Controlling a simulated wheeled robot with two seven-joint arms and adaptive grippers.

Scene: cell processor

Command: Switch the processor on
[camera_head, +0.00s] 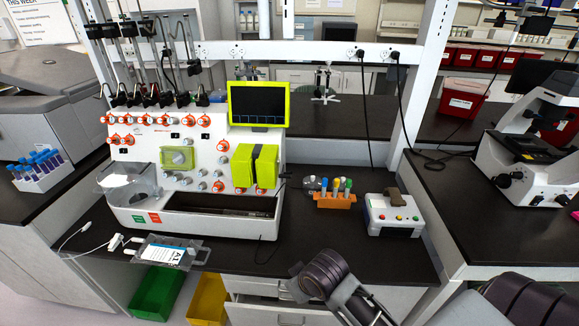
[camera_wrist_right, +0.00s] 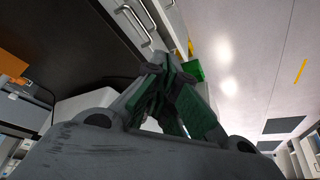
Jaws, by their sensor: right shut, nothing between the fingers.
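The cell processor (camera_head: 190,190) stands on the dark bench in the head view, a white machine with orange-ringed knobs and clamps. Its lime-framed screen (camera_head: 258,103) at the upper right looks dark, with a bluish strip along the bottom. A green patch (camera_head: 139,220) and a red patch (camera_head: 155,218) sit low on its front left. My right arm reaches in from the bottom right, in front of the bench. Its gripper (camera_wrist_right: 172,65) shows in the wrist view with fingertips together and nothing between them. My left gripper is in neither view.
An orange tube rack (camera_head: 335,201) and a small white device with coloured buttons (camera_head: 393,216) stand right of the processor. A bag with a label (camera_head: 165,253) lies at the bench's front edge. Drawers (camera_head: 265,290) are below. A white upright post (camera_head: 422,80) rises at the right.

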